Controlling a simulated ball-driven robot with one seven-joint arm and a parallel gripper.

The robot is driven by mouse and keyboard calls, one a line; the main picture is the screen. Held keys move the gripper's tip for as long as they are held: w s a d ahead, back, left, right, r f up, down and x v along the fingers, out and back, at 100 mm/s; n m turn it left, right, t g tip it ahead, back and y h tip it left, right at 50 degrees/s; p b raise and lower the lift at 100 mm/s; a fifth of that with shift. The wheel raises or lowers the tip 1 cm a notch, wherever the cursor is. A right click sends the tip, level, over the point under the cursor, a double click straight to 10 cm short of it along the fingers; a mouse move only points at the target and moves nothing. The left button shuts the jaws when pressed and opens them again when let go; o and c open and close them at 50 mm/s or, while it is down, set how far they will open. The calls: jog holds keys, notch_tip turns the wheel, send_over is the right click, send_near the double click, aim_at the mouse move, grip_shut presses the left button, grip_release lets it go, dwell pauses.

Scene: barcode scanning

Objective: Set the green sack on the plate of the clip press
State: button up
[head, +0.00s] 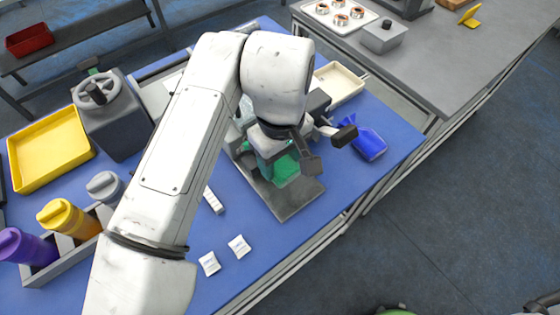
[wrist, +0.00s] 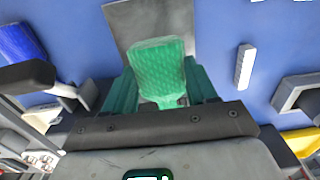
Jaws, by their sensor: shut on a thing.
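The green sack (head: 287,171) is between the teal fingers of my gripper (head: 272,158). In the wrist view the fingers flank the sack (wrist: 157,68) on both sides, and my gripper (wrist: 160,92) is shut on it. The grey plate of the clip press (head: 298,204) lies on the blue table under and in front of the sack. It also shows in the wrist view (wrist: 125,25) beyond the sack. I cannot tell whether the sack touches the plate. My arm hides much of the press behind it.
A blue sack (head: 368,143) lies right of the press. A cream tray (head: 340,84) stands behind. White packets (head: 238,246) and a white strip (head: 213,200) lie at the front left. Bottles in a grey rack (head: 72,258) and a yellow tray (head: 48,150) stand left.

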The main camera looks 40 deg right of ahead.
aim_at(280, 167)
jog(key=shift+w+d+f, duration=0.2)
jog(key=shift+w+f, duration=0.05)
jog(key=shift+f, duration=0.1)
jog(key=shift+w+d+f, duration=0.1)
jog(key=shift+w+f, duration=0.1)
jog(key=shift+f, duration=1.6)
jog(key=shift+f, duration=0.2)
jog(key=o, duration=1.2)
jog(key=shift+c, duration=0.2)
notch_tip(280, 167, up, 12)
jog(key=shift+r, duration=0.2)
